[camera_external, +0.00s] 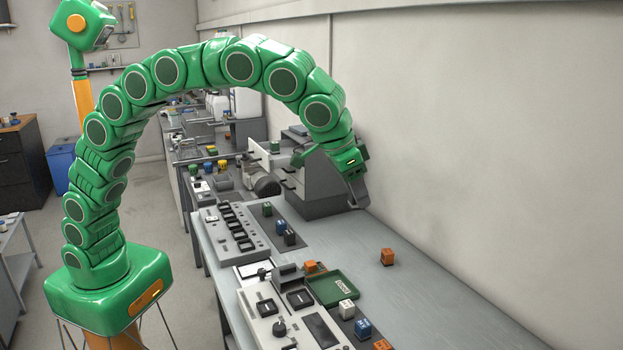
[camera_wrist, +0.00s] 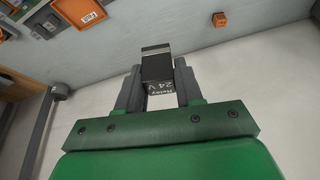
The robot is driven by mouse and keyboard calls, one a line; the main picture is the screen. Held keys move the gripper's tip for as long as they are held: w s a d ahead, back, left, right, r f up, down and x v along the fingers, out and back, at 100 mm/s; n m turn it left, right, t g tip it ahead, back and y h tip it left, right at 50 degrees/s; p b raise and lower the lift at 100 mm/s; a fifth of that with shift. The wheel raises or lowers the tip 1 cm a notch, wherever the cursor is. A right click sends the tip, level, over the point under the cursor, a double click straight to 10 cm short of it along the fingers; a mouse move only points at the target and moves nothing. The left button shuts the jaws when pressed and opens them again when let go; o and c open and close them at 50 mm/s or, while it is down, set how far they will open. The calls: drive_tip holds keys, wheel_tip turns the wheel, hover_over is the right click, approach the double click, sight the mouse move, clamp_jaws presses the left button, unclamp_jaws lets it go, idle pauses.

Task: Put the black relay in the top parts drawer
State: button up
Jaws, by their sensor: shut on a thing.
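My gripper (camera_external: 357,192) hangs at the right side of the grey drawer cabinet (camera_external: 322,184), over the bench. The relay sits between the two grey fingers. In the outside view I cannot make out the held relay clearly. The cabinet's drawer side faces left; a pale drawer front (camera_external: 262,157) appears to stand out from its upper part. The drawer's inside is hidden.
A dark strip holds several blocks, including a black one (camera_external: 290,238). An orange block (camera_external: 387,257) stands alone on the grey bench (camera_external: 420,310). A green tray (camera_external: 332,288) and control panels line the left. The wall is close on the right.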

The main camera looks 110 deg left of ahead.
drive_tip(key=shift+r, duration=2.25)
drive_tip(key=s+a+n, duration=0.1)
drive_tip(key=s+a, duration=0.4)
drive_tip(key=a, duration=0.4)
drive_tip(key=s+a+n+y, duration=0.1)
drive_tip(key=s+a, duration=0.3)
drive_tip(key=a, duration=0.5)
drive_tip(key=s+a+n, duration=0.2)
drive_tip(key=s+a, duration=0.3)
drive_tip(key=a, duration=0.4)
drive_tip(key=s+a+n+g, duration=0.1)
drive_tip(key=s+a+n, duration=0.1)
drive_tip(key=s+a, duration=0.8)
drive_tip(key=s+a+n+g, duration=0.1)
drive_tip(key=s+a, duration=0.7)
drive_tip(key=s, duration=0.4)
drive_tip(key=shift+y, duration=0.4)
drive_tip(key=shift+d+f, duration=0.15)
drive_tip(key=shift+f, duration=6.3)
drive_tip(key=shift+f, duration=0.1)
